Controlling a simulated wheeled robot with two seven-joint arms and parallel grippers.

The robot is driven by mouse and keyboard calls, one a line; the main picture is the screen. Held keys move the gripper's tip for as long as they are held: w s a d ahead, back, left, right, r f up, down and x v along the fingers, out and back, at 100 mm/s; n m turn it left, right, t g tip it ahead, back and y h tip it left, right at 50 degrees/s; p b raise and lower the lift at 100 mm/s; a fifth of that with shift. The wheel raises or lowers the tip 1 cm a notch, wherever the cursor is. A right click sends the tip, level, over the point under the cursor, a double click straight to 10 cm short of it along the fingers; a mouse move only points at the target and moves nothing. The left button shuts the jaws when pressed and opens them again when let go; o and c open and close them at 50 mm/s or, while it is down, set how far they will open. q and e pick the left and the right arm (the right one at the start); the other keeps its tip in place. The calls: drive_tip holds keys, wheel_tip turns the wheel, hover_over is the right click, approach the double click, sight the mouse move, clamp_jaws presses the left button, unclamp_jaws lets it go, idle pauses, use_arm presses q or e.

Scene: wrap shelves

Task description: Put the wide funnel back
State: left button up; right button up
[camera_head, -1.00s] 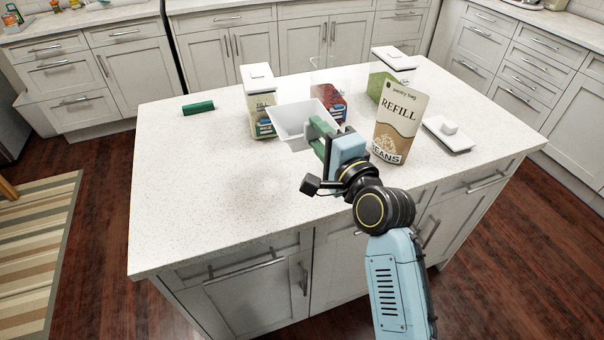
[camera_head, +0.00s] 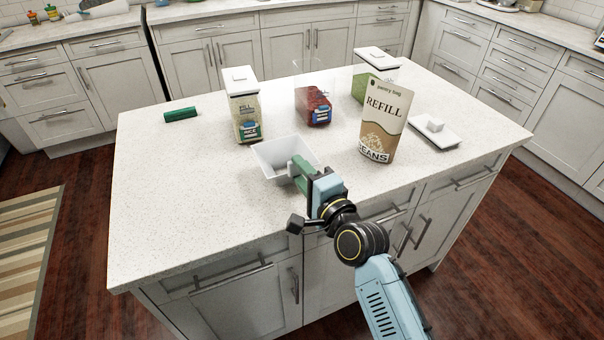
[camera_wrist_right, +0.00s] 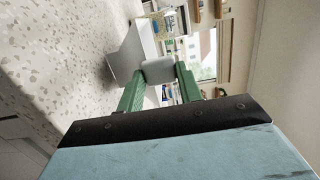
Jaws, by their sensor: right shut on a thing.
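The wide funnel (camera_head: 268,163) is a white, open-topped rectangular piece near the middle of the island's front part. My right gripper (camera_head: 301,174) is shut on its near right side. In the right wrist view the green fingers of my right gripper (camera_wrist_right: 160,82) close on a pale tab, and the white funnel body (camera_wrist_right: 126,58) shows beyond it. Whether the funnel touches the counter or hangs just above it, I cannot tell. My left gripper is not in view.
Behind stand a lidded rice container (camera_head: 246,118), a clear container with red contents (camera_head: 314,107) and a green-filled lidded one (camera_head: 365,84). A beans refill bag (camera_head: 380,125) stands right, beside a white lid (camera_head: 436,134). A green block (camera_head: 180,114) lies left. The island's front left (camera_head: 175,205) is clear.

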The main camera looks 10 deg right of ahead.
drive_tip(key=shift+f, duration=0.1)
drive_tip(key=o, duration=1)
drive_tip(key=shift+r, duration=0.2)
drive_tip(key=v, duration=1.2)
drive_tip(key=shift+p, duration=0.35)
